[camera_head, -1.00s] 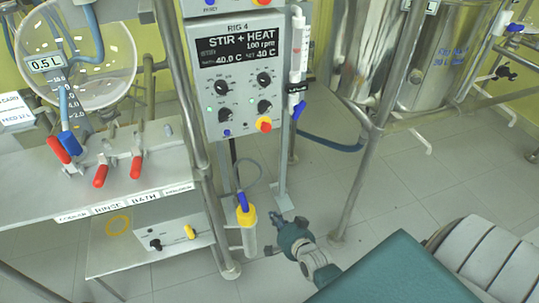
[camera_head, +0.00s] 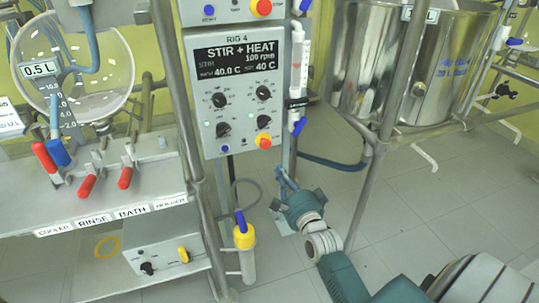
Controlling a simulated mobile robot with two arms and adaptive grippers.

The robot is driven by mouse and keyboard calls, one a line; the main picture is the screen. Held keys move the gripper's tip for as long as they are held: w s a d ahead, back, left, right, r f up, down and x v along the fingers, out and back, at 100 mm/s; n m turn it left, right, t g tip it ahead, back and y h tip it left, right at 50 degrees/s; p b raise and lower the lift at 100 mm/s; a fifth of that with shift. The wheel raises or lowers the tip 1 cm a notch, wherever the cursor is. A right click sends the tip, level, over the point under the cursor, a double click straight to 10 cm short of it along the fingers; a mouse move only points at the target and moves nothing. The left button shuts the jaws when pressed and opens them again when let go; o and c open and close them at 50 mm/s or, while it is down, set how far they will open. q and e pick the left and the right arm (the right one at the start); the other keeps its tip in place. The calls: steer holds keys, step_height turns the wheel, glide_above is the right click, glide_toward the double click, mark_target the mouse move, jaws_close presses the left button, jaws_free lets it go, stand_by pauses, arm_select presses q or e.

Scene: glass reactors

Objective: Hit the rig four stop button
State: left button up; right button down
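The rig 4 control box (camera_head: 215,130) is a pale panel on a metal frame, with a lit display reading STIR + HEAT (camera_head: 237,58). Its red stop button (camera_head: 263,141) on a yellow collar is at the lower right of the panel. My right gripper (camera_head: 284,177) is below and slightly right of that button, pointing up, apart from it in the picture. Its fingers are small and seen edge-on, so their opening is unclear. My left gripper is not in view.
Another panel with a red button (camera_head: 264,7) is above. A white syringe-like tube (camera_head: 298,60) and an upright post stand right of the box. A yellow-capped probe (camera_head: 244,237) hangs below. A bench with red-handled valves (camera_head: 87,187) is left. Steel vessels (camera_head: 400,70) are behind right.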

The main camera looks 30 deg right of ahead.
mark_target(267, 148)
steer(key=b+x, duration=0.2)
steer(key=x, duration=0.7)
steer(key=shift+w+f, duration=0.1)
steer(key=shift+w, duration=0.3)
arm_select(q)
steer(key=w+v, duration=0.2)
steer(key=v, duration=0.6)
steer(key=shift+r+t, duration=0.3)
arm_select(e)
steer(key=shift+w+d, duration=0.15)
steer(key=shift+w, duration=0.35)
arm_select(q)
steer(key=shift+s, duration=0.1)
